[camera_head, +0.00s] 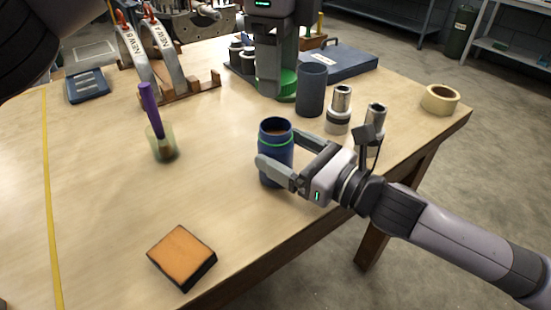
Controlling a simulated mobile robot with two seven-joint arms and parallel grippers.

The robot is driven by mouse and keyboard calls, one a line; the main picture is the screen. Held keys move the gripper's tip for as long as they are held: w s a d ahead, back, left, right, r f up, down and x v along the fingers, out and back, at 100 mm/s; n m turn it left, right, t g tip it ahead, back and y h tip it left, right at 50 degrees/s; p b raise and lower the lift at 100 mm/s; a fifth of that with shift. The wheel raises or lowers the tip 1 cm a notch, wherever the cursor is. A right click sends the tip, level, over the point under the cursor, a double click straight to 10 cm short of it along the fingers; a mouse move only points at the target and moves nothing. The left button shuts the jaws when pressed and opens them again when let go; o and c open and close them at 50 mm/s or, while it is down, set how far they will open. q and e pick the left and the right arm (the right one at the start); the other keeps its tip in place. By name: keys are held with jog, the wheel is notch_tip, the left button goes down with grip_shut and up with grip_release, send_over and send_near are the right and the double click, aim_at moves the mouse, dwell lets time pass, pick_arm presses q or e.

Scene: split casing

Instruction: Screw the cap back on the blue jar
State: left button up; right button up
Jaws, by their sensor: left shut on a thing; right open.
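The blue jar (273,133) stands upright and uncapped on the table, with a green ring below its rim and something brown inside. My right gripper (283,158) is open around it, one finger across its near side and the other at its right and far side. I cannot tell whether the fingers touch it. My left gripper (276,84) points down at the back of the table. It is shut on a green round thing (288,83) that looks like the cap, partly hidden by the fingers. It is behind the jar and apart from it.
A dark blue cylinder (312,90) and two metal sockets (339,112) (375,118) stand close behind and right of the jar. A tape roll (440,99) lies at the right edge. A glass with a purple brush (163,143) and an orange-topped block (181,254) are left.

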jog(key=shift+x, duration=1.05)
jog(key=c, duration=1.3)
pick_arm(q)
jog(key=shift+w+d+f, duration=0.1)
jog(key=shift+w+f, duration=0.05)
jog(key=shift+f, duration=1.1)
jog(key=shift+w+d+f, duration=0.1)
jog(key=shift+f, duration=1.1)
pick_arm(e)
jog(key=shift+c, duration=0.2)
pick_arm(q)
jog(key=shift+a, duration=0.1)
jog(key=shift+f, duration=0.9)
jog(key=shift+f, duration=0.55)
